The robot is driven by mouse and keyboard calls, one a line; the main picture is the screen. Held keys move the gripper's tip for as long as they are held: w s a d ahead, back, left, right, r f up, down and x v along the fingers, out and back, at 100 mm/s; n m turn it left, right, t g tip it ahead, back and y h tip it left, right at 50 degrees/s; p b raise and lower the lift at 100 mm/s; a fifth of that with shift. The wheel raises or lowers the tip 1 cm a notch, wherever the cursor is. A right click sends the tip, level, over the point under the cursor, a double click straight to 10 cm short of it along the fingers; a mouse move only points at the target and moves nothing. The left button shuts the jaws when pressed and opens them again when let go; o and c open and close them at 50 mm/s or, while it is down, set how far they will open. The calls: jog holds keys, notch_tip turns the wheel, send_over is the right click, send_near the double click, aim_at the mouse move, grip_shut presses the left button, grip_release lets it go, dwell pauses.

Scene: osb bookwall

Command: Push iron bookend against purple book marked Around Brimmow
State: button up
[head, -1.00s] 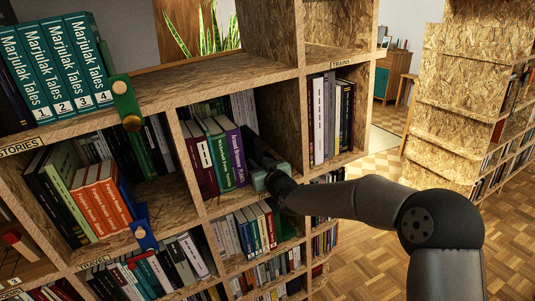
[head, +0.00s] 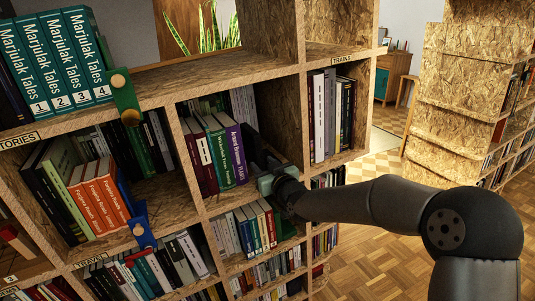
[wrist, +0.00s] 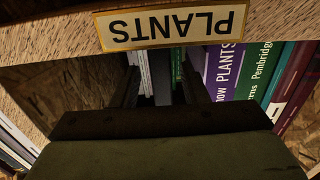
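The purple book marked Around Brimmow (head: 236,155) stands upright at the right end of a short row in the shelf compartment labelled PLANTS. Its spine also shows in the wrist view (wrist: 222,70), which sees the label upside down. My gripper (head: 255,152) reaches into this compartment just right of the purple book. In the wrist view its two dark fingers (wrist: 162,88) are apart, one close beside the purple book. The iron bookend cannot be made out clearly; dark shapes between and behind the fingers blend together.
Green and maroon books (head: 207,157) stand left of the purple one. Pale books (wrist: 142,68) stand deeper in the compartment. The PLANTS label (wrist: 170,24) is on the shelf edge. An upright board separates this compartment from the TRAINS books (head: 331,115).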

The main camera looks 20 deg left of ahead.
jog(key=b+v, duration=0.1)
jog(key=v, duration=0.6)
jog(key=shift+d, duration=0.2)
jog(key=shift+w, duration=0.1)
